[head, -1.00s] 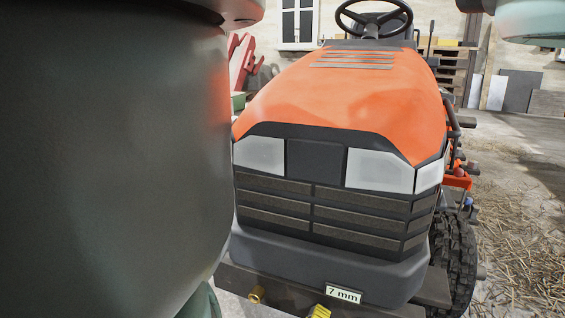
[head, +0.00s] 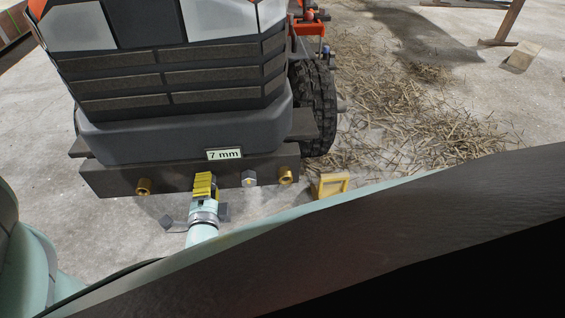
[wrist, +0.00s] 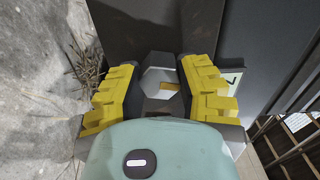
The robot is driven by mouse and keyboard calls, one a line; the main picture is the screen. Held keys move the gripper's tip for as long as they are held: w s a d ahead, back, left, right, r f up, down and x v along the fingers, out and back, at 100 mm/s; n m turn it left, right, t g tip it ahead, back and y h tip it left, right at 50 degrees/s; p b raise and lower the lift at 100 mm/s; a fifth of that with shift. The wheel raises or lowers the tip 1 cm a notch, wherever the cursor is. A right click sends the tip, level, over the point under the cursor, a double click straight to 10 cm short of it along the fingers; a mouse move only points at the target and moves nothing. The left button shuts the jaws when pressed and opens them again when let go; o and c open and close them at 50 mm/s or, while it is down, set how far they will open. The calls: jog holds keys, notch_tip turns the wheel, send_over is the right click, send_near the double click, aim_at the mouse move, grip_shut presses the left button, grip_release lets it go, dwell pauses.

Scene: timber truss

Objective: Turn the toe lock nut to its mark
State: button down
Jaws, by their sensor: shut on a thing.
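The toe lock nut (wrist: 155,78) is a grey hexagonal nut with a small yellow mark, in the middle of the wrist view. My gripper (wrist: 160,92) has its yellow-padded fingers on both sides of the nut and is shut on it. In the head view, my gripper (head: 205,186) is at the front of the dark bumper beam (head: 115,180), just below the 7 mm label (head: 224,154). The gripped nut is hidden there behind the fingers.
Brass fittings stick out of the beam at the left (head: 144,187) and right (head: 286,176). The tractor tyre (head: 316,105) and scattered straw (head: 410,120) lie to the right.

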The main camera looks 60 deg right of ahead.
jog(key=c, duration=0.5)
grip_release()
jog(key=v, duration=1.2)
dwell(0.3)
